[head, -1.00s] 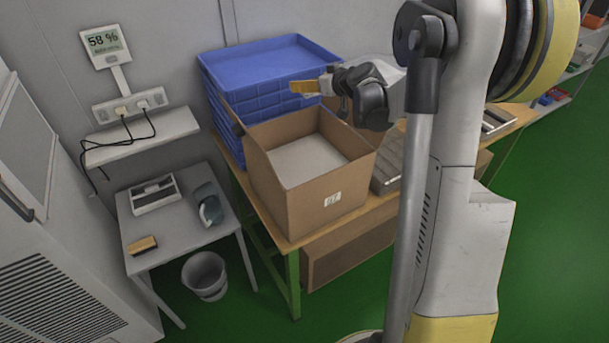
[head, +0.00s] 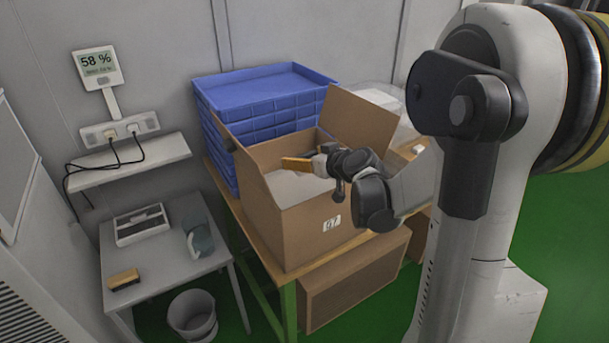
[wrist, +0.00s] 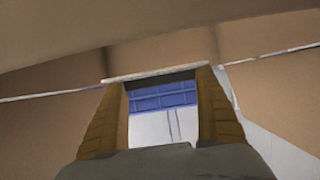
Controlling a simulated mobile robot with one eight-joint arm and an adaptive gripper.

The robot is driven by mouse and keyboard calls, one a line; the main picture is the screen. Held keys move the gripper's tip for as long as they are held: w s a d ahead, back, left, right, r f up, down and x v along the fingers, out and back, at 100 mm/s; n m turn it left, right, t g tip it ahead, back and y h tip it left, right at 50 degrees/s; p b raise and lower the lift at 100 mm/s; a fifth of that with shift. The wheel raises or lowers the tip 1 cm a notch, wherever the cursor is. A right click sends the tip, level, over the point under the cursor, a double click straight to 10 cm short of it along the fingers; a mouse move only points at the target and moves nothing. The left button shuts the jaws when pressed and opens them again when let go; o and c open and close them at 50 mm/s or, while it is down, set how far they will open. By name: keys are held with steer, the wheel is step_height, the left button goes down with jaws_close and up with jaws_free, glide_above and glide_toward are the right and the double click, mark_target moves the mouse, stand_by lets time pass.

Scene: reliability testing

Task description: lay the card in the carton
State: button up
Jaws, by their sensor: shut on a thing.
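The brown carton (head: 300,235) stands open on the table, with a pale surface (head: 290,188) inside it. One flap (head: 358,122) stands up at its back right, and another rises at the left. My gripper (head: 298,164) is over the carton's opening, its orange fingers pointing left. In the wrist view, the fingers (wrist: 160,100) are apart, with a thin pale edge across their tips. This looks like the card (wrist: 155,74), seen nearly edge-on. Brown carton board fills much of that view. The card cannot be made out in the head view.
Stacked blue crates (head: 262,88) stand behind the carton. A grey side table (head: 175,262) at left holds a scale-like device (head: 140,225), a jug and a brush (head: 124,279). A bin (head: 192,315) is below. My arm covers the right of the table.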

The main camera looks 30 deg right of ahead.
step_height(320, 180, down, 4)
steer(key=shift+f+b, duration=0.1)
steer(key=shift+b, duration=1.05)
steer(key=shift+s+a+f+b, duration=0.1)
steer(key=shift+s+f+b, duration=0.05)
steer(key=shift+f+b, duration=0.35)
steer(key=shift+s, duration=0.1)
steer(key=o, duration=0.8)
steer(key=shift+s, duration=0.1)
